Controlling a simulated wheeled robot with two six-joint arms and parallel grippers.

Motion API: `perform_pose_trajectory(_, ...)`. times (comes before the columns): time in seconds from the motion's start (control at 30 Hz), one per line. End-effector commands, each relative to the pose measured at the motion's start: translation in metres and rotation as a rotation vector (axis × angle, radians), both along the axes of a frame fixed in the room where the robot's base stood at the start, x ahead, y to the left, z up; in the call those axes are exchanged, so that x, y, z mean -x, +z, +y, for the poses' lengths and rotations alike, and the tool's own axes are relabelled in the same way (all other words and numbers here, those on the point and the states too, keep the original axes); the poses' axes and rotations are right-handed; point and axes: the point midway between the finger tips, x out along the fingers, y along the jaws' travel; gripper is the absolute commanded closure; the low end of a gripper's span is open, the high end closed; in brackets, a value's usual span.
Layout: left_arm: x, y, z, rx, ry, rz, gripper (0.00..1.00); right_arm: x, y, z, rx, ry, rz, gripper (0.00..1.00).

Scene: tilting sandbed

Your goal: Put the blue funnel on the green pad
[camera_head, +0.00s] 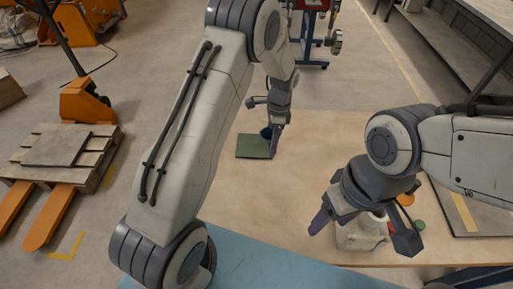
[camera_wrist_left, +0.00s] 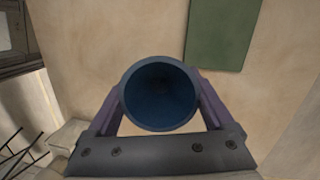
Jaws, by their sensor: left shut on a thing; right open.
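The blue funnel (camera_wrist_left: 159,95) is held between the two purple fingers of my left gripper (camera_wrist_left: 160,108), its wide dark mouth facing the wrist camera. In the head view the funnel (camera_head: 265,132) shows only partly behind the left gripper (camera_head: 272,140), at the back right edge of the green pad (camera_head: 251,147). In the wrist view the green pad (camera_wrist_left: 222,35) lies flat, up and right of the funnel and apart from it in the picture. The funnel's lower end is hidden. My right gripper (camera_head: 362,233) is open, with its fingers spread around a pale container.
The pale container (camera_head: 360,238) stands at the front right of the tan table (camera_head: 320,150). An orange item (camera_head: 405,199) and a green round item (camera_head: 419,225) are beside it. A dark-edged tray or board (camera_head: 470,210) lies at the right. The table's middle is clear.

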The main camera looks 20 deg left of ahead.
Motion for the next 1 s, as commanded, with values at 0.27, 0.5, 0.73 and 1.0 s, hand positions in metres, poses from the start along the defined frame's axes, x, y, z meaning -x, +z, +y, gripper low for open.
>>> perform_pose_trajectory(0.27, -0.075, 0.019, -0.025, -0.094, -0.78, -0.094, 0.68, 0.0, -0.021, 0.0, 0.0, 0.001, 0.0, 0.37)
perform_pose_trajectory(0.5, -0.103, 0.035, -0.031, -0.112, -1.033, -0.142, 0.68, 0.0, -0.025, 0.0, 0.0, 0.001, 0.0, 0.37)
perform_pose_trajectory(0.73, -0.092, 0.017, 0.005, -0.111, -1.05, -0.14, 0.68, 0.0, -0.014, 0.0, 0.0, 0.001, 0.0, 0.37)
perform_pose_trajectory(1.0, -0.074, -0.019, 0.06, -0.109, -1.048, -0.143, 0.68, 0.0, 0.0, 0.0, 0.0, 0.001, 0.0, 0.37)
